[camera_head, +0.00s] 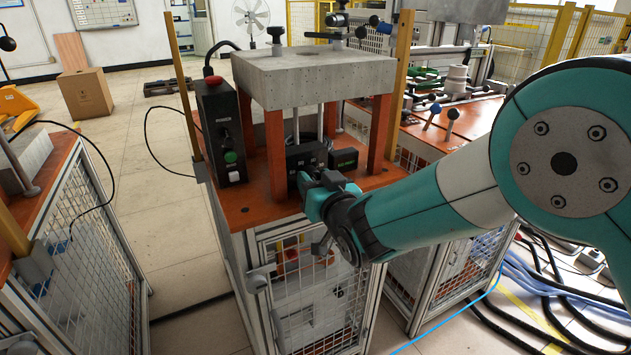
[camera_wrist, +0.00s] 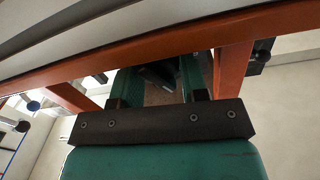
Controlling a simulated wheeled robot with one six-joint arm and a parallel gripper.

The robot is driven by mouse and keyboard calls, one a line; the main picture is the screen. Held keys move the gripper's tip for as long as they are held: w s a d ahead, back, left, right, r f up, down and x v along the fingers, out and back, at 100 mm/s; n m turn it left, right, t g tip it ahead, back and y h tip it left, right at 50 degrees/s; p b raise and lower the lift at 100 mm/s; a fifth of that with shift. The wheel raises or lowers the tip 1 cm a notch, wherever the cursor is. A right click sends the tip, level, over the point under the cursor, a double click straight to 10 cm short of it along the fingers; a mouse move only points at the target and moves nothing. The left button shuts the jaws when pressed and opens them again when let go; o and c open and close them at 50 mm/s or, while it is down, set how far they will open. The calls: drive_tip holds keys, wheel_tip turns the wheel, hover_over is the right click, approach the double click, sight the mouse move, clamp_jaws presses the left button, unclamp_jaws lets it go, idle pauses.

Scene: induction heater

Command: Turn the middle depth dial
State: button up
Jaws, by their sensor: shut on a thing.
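My gripper (camera_head: 306,182) reaches in from the right to the front of the black control box (camera_head: 307,156), under the grey press plate (camera_head: 310,75). The wrist view shows its two teal fingers (camera_wrist: 158,76) running forward under the orange frame, with a dark part (camera_wrist: 160,73) between their far ends. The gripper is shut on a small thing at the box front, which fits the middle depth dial. The dial itself is hidden by the gripper and too dark to make out, so its angle cannot be told.
Orange posts (camera_head: 275,155) flank the space under the plate. A black switch box (camera_head: 222,130) with green and red buttons stands at the left. Open floor lies further left.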

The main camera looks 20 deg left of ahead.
drive_tip(key=n+b, duration=0.2)
drive_tip(key=n, duration=0.1)
drive_tip(key=shift+f+n, duration=0.15)
drive_tip(key=shift+n, duration=0.25)
drive_tip(key=shift+n+b, duration=0.95)
drive_tip(key=shift+n, duration=0.75)
drive_tip(key=shift+s, duration=0.1)
drive_tip(key=o, duration=0.9)
drive_tip(key=shift+f, duration=0.1)
